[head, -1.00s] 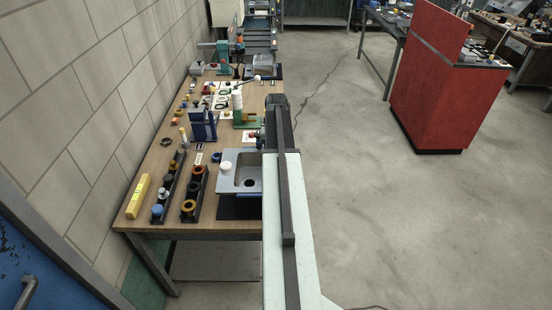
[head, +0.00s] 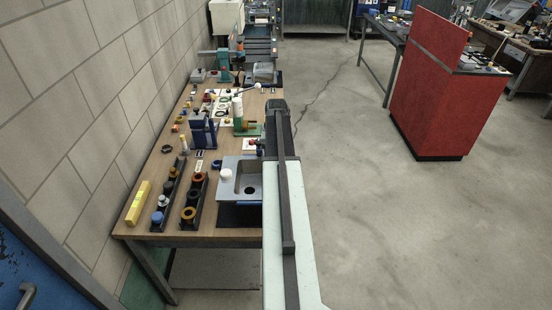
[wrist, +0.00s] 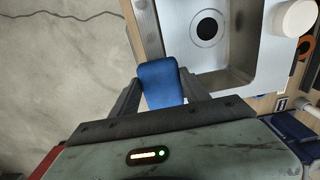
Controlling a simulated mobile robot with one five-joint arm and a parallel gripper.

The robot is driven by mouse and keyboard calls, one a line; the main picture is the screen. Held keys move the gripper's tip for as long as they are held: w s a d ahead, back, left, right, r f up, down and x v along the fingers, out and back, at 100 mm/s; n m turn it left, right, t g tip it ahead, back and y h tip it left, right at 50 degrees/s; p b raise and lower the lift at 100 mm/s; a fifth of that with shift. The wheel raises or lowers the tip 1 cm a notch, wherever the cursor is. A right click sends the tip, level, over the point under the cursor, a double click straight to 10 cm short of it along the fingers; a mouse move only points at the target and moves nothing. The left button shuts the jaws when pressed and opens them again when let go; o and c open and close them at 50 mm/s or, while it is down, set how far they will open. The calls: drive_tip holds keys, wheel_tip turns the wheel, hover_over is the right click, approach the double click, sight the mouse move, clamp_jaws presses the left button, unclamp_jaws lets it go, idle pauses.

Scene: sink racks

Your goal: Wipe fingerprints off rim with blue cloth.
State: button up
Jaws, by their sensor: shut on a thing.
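My gripper (wrist: 160,88) is shut on a blue cloth (wrist: 162,80), which shows between its two dark fingers in the wrist view. The grey metal sink (wrist: 245,82) lies just beyond and to the right of the fingers, with a round dark drain (wrist: 206,27) in its basin. The cloth is beside the near left corner of the sink rim; I cannot tell whether they touch. In the head view the sink (head: 229,190) sits at the table's right edge, partly covered by my arm. No fingerprints can be made out.
A white round container (wrist: 295,17) stands on the sink's rim. Two black racks (head: 195,198) with rings and knobs, a yellow block (head: 138,203) and a blue stand (head: 203,130) occupy the wooden table (head: 150,228). Open floor lies right; a red cabinet (head: 432,105) stands farther off.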

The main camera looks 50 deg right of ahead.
drive_tip(key=shift+s+a+f, duration=0.1)
drive_tip(key=shift+s+a, duration=1.3)
drive_tip(key=shift+a, duration=0.35)
drive_tip(key=shift+s+a+r, duration=0.1)
drive_tip(key=shift+s+a, duration=1.25)
drive_tip(key=shift+a, duration=0.45)
drive_tip(key=shift+s+a+f, duration=0.1)
drive_tip(key=shift+s+a, duration=1.3)
drive_tip(key=shift+a, duration=0.35)
wheel_tip(320, 180, up, 6)
drive_tip(key=p, duration=0.5)
drive_tip(key=shift+d+p, duration=0.1)
drive_tip(key=shift+p, duration=0.3)
wheel_tip(320, 180, up, 3)
drive_tip(key=p, duration=0.3)
